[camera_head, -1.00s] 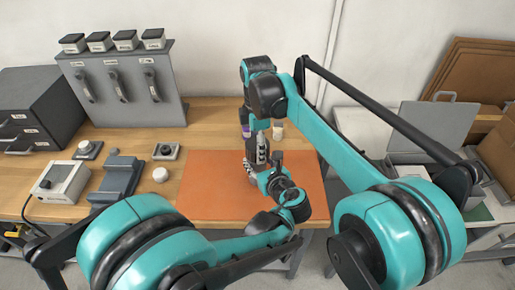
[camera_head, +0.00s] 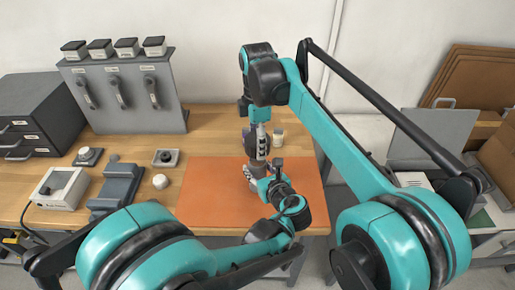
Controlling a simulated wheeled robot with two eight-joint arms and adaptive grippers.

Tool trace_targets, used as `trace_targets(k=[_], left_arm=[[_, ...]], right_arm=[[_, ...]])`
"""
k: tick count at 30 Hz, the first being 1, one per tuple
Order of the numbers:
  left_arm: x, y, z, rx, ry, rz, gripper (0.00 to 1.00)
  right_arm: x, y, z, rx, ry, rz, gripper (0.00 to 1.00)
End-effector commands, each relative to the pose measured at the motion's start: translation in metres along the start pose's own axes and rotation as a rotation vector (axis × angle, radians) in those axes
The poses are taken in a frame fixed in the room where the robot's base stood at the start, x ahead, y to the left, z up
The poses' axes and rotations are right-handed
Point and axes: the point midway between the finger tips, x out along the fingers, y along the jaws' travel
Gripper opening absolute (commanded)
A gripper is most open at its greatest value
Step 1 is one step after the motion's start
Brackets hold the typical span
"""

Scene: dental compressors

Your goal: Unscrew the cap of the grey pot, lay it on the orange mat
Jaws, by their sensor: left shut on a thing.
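The orange mat (camera_head: 205,190) lies on the wooden table. My left gripper (camera_head: 251,173) is low over the middle of the mat and is shut on a small, mostly hidden thing, likely the grey pot. My right arm reaches over from the right and hangs down, with its gripper (camera_head: 260,150) just above and behind the left one. Its jaws are too small and overlapped to read. The pot and its cap cannot be made out clearly between the grippers.
A small cream-lidded jar (camera_head: 278,137) stands behind the mat. A white round knob (camera_head: 160,181), a grey cradle (camera_head: 118,186) and a white-framed box (camera_head: 61,187) stand left of the mat. A grey rack (camera_head: 125,95) stands at the back. The mat's left part is clear.

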Motion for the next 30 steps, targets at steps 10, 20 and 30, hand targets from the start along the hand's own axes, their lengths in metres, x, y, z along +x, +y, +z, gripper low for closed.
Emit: trace_targets(k=[10, 20, 30], left_arm=[[0.000, 0.000, 0.000, 0.000, 0.001, 0.000, 0.68], [-0.001, 0.000, 0.000, 0.000, 0.000, 0.000, 0.71], [-0.055, -0.001, 0.000, 0.003, 0.000, -0.005, 0.71]], right_arm=[[-0.003, 0.000, 0.000, 0.000, 0.000, 0.000, 0.27], [-0.003, 0.000, 0.000, 0.000, 0.000, 0.000, 0.27], [-0.003, 0.000, 0.000, 0.000, 0.000, 0.000, 0.27]])
